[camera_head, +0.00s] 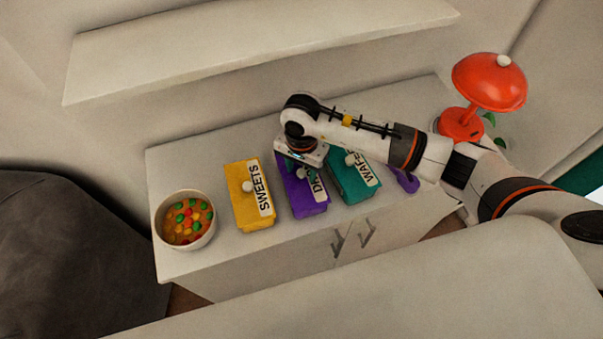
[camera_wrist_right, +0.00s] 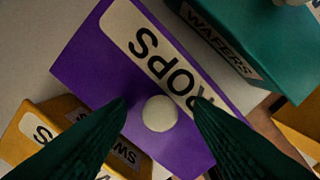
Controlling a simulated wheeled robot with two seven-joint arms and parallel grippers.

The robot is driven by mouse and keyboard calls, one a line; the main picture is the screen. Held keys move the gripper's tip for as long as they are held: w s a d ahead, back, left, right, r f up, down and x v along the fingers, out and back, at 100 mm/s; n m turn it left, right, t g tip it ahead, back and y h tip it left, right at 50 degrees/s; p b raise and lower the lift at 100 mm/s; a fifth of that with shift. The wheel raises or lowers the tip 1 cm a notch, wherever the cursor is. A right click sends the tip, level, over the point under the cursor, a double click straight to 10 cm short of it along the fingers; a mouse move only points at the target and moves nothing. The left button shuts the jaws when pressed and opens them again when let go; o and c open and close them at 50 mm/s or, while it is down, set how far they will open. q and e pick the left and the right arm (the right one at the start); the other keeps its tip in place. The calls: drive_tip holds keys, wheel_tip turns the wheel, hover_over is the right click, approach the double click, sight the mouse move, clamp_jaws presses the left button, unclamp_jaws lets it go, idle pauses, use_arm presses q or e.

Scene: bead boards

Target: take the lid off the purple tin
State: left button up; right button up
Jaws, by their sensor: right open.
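The purple tin (camera_head: 310,206) stands on the white cabinet between the yellow and teal tins, with its lid on. In the right wrist view its purple lid (camera_wrist_right: 90,58) carries a white label and a round cream knob (camera_wrist_right: 160,113). My right gripper (camera_head: 302,165) is over the purple tin's back part. In the wrist view its two dark fingers (camera_wrist_right: 160,118) are open, one on each side of the knob, with gaps showing; I cannot tell whether they are level with it. My left gripper is not in view.
The yellow SWEETS tin (camera_head: 243,215) stands left and the teal WAFERS tin (camera_head: 350,190) right, both close by. A bowl of colourful sweets (camera_head: 185,220) is at the far left. A red lamp (camera_head: 485,85) stands at the right. The cabinet top (camera_head: 200,160) is clear behind the tins.

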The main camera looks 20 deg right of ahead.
clamp_jaws()
